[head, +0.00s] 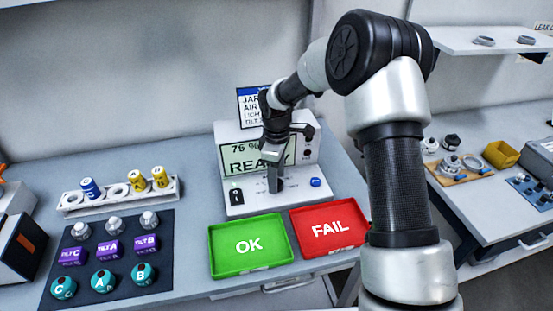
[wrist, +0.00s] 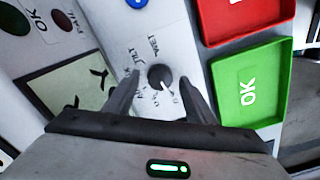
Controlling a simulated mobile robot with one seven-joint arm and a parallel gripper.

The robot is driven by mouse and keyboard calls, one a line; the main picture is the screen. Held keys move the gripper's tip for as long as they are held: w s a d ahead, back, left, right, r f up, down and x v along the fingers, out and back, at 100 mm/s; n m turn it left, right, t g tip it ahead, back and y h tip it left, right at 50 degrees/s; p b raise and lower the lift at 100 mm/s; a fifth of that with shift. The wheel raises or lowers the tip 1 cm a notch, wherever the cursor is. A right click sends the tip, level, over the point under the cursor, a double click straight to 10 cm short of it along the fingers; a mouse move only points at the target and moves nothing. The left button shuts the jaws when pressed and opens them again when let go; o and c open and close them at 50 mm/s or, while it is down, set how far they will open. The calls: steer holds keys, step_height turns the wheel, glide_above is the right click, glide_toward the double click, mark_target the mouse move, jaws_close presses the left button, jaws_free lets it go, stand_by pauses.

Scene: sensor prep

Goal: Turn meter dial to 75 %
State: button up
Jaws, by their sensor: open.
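The meter (head: 240,208) is a pale box on the bench with a greenish screen (head: 232,160) reading "75 %" and "READY". Its dark round dial (wrist: 158,75) shows in the wrist view, with small lettering around it and a light mark at its lower right edge. My gripper (wrist: 160,80) is open, its two dark fingers on either side of the dial with gaps between. In the head view my gripper (head: 275,184) points down at the meter's front panel and hides the dial and part of the screen.
A green OK tray (head: 222,263) and a red FAIL tray (head: 345,240) lie in front of the meter. A blue button (head: 315,182) and a black switch (head: 236,196) flank the dial area. A dark mat (head: 160,222) with several parts lies left.

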step_height(320, 180, up, 17)
steer(key=shift+p, duration=0.3)
